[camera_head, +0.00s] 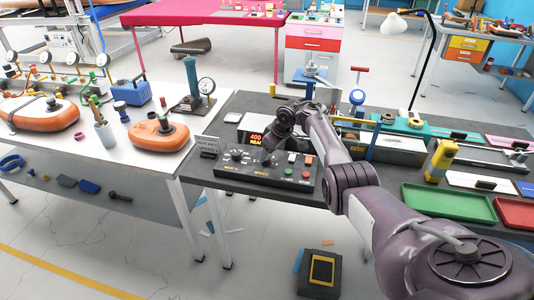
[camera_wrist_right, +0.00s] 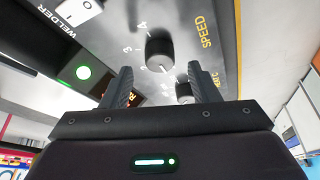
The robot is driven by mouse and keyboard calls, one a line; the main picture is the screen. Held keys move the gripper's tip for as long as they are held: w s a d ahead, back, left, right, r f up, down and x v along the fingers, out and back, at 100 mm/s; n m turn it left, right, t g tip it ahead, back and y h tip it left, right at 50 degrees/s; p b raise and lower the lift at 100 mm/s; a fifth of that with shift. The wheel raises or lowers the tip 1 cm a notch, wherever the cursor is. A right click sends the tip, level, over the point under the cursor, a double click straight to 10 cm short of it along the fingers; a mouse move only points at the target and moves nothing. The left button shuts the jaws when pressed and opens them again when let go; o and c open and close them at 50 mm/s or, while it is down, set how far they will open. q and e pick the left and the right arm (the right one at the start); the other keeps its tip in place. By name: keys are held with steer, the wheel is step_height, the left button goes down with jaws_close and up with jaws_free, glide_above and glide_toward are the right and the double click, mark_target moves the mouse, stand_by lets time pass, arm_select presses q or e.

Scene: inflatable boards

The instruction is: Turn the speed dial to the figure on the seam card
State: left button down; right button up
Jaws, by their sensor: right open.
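The black speed dial (camera_wrist_right: 160,48) shows in the right wrist view beside the yellow word SPEED. Figures 3 and 4 are readable at its left. Its white mark points to the picture's lower side; the figure there is unclear. My right gripper (camera_wrist_right: 163,86) is open, its fingers at either side below the dial, not closed on it. In the head view it hangs over the dark control box (camera_head: 262,176) and partly hides the dials. My left gripper is out of view.
A red-lit display (camera_head: 257,140) stands behind the box. Green and red buttons (camera_head: 307,174) are at its right end. A second knob (camera_wrist_right: 184,92) is close to my right finger in the wrist view.

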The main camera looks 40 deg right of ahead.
steer(key=v, duration=0.4)
steer(key=shift+s+d+r+p, duration=0.1)
steer(key=shift+s+r+p, duration=0.1)
steer(key=shift+r+p, duration=0.15)
steer(key=shift+f, duration=0.1)
